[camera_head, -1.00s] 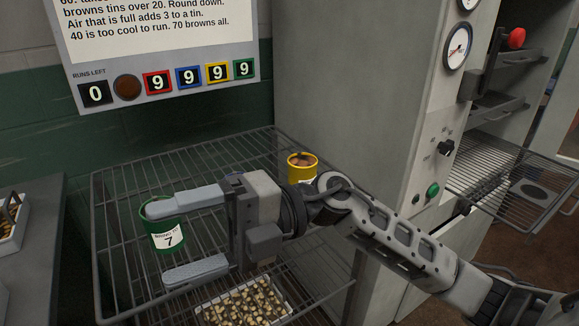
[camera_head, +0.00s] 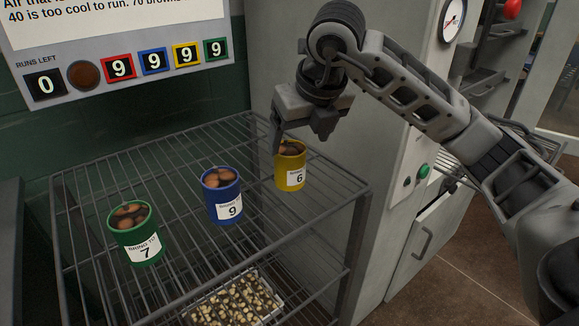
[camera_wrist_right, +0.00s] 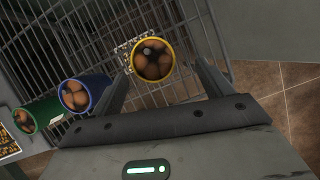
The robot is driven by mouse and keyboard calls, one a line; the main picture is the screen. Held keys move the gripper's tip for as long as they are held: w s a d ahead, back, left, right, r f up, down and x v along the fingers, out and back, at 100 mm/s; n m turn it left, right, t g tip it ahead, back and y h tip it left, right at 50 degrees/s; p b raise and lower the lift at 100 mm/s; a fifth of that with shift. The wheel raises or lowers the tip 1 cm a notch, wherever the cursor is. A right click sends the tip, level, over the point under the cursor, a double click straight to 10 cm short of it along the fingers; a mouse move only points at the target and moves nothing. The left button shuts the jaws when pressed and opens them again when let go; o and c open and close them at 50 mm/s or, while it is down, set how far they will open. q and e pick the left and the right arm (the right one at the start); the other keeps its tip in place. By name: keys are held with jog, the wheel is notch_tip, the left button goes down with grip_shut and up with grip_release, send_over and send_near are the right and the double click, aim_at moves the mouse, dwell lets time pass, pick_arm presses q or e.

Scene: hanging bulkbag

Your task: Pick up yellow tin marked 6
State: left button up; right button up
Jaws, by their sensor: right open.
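The yellow tin (camera_head: 290,172) marked 6 stands upright on the wire rack's back right part, with brown round things inside. My right gripper (camera_head: 300,138) is open and points down just above the tin, with one finger in front of its left rim. In the right wrist view the yellow tin (camera_wrist_right: 153,62) lies between the two spread fingers, near their tips. I cannot tell whether a finger touches it. My left gripper is not in view.
A blue tin (camera_head: 225,205) marked 9 and a green tin (camera_head: 140,248) marked 7 stand on the rack (camera_head: 180,150) to the left. A tray of pale pieces (camera_head: 238,302) lies below. The grey cabinet (camera_head: 385,190) stands close on the right.

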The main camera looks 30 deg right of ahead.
aim_at(288, 162)
jog(key=x, duration=0.5)
jog(key=a+x, duration=0.1)
jog(key=x, duration=0.2)
jog(key=shift+p, duration=0.35)
jog(key=shift+w, duration=0.1)
jog(key=c, duration=1.1)
